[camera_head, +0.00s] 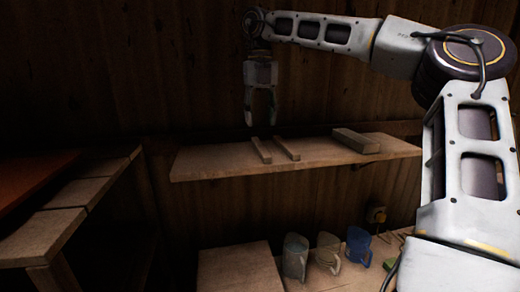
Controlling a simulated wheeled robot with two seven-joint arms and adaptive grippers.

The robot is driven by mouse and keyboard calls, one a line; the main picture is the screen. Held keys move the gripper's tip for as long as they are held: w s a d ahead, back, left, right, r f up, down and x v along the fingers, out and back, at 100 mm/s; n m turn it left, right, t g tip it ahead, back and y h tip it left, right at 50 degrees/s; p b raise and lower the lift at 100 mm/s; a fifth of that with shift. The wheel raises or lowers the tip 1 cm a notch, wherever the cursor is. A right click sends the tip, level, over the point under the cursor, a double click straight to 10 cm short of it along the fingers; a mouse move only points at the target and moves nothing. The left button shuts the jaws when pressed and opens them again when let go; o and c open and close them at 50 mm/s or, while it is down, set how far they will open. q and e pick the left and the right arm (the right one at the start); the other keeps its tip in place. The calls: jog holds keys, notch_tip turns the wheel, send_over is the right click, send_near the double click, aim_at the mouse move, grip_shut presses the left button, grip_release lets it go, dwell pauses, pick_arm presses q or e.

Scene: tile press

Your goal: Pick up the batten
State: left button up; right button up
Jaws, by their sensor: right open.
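Two thin wooden strips lie side by side on the wall shelf (215,163), the left strip (261,150) and the right strip (287,149). Either could be the batten; I cannot tell which. A thicker wooden block (356,140) lies further right on the same shelf. My right gripper (262,122) hangs pointing down just above the far end of the left strip. Its fingers are apart with nothing between them. It appears clear of the strips, though the exact gap is hard to judge. My left gripper is not in view.
A slatted bench (45,236) with a reddish panel (35,181) stands at left. The shelf's left end is bare.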

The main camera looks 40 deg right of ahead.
aim_at(260, 145)
jog(key=shift+f, duration=1.25)
jog(key=shift+f, duration=0.1)
jog(key=shift+w+f+p, duration=0.1)
jog(key=shift+f+p, duration=0.75)
jog(key=shift+f, duration=1.65)
grip_shut()
jog(key=shift+r, duration=0.15)
